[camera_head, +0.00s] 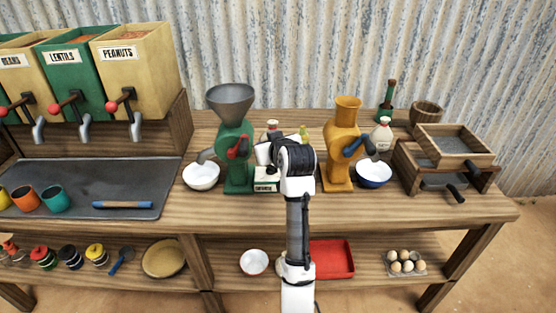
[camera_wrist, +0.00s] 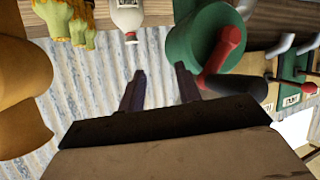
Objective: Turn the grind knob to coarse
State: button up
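A green grinder (camera_head: 236,166) with a grey funnel (camera_head: 230,97) stands on the bench. A red-handled part (camera_head: 238,149) is on its front. In the head view my arm hides the fingertips.
An orange grinder (camera_head: 340,150) with a blue handle stands right of my arm. A white bowl (camera_head: 201,177) and a blue bowl (camera_head: 373,175) flank the grinders. A small lettered box (camera_head: 266,180) and bottles sit between them. Seed bins (camera_head: 134,66) are at left.

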jog(key=w+d+f+n+g+y, duration=0.1)
jog(key=w+d+f+n+g, duration=0.1)
jog(key=d+g, duration=0.15)
jog(key=n+g+y, duration=0.1)
jog(key=n+g, duration=0.1)
jog(key=g, duration=0.1)
send_near(273, 165)
jog(key=p+x, duration=0.4)
jog(key=x, duration=0.5)
jog(key=shift+w+a, duration=0.2)
grip_shut()
